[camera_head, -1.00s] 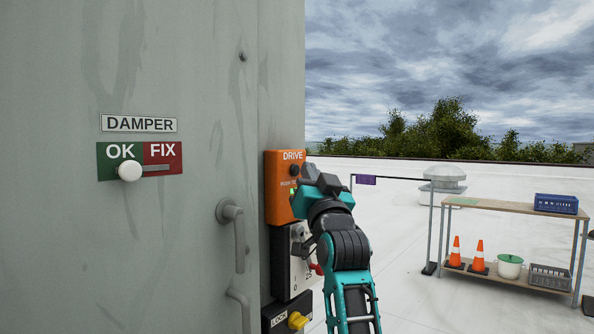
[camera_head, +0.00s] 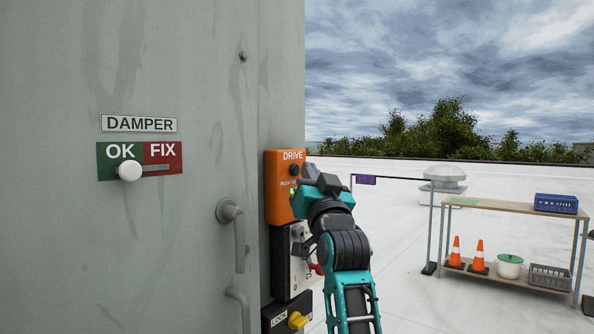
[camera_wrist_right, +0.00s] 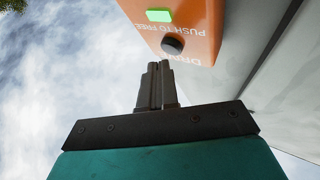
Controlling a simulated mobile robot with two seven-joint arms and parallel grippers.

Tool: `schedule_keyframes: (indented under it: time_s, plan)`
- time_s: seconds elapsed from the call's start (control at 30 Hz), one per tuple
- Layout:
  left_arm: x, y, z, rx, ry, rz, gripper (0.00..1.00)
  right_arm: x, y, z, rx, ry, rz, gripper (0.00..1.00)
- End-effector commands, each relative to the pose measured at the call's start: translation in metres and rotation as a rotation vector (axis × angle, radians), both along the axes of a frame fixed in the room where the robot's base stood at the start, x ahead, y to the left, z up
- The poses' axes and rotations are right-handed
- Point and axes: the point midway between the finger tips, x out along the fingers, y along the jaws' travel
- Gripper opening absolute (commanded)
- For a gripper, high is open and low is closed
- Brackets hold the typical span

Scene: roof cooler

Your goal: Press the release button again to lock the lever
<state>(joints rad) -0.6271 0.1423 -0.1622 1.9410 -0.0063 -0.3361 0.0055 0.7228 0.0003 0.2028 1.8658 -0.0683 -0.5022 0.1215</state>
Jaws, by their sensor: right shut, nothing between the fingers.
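The orange DRIVE box (camera_head: 279,200) is fixed to the grey cabinet's edge; it also shows upside down in the wrist view (camera_wrist_right: 202,22). It carries a round black button (camera_wrist_right: 172,46), marked PUSH TO FREE, and a lit green lamp (camera_wrist_right: 159,15). In the head view the button (camera_head: 294,170) is left of my right gripper (camera_head: 309,171). That gripper is shut and empty. In the wrist view its fingertips (camera_wrist_right: 157,66) appear close to the button; I cannot tell whether they touch. Below the box, a red-tipped lever (camera_head: 318,269) on a scaled plate is partly hidden by my arm. My left gripper is out of view.
A black LOCK box with a yellow knob (camera_head: 298,321) sits below the lever plate. Grey door handles (camera_head: 238,240) stick out to the left. A DAMPER slider knob (camera_head: 130,172) stands at OK. A bench (camera_head: 490,206) and cones are far right on open roof.

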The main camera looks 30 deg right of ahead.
Motion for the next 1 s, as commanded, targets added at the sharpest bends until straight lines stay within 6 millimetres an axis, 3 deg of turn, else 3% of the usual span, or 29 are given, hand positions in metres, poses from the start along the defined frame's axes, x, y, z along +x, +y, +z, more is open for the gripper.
schedule_keyframes:
  time_s: [1.0]
  plan:
    - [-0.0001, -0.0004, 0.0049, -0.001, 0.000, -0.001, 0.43, 0.0085, 0.0037, 0.0001, 0.001, 0.000, 0.000, 0.00]
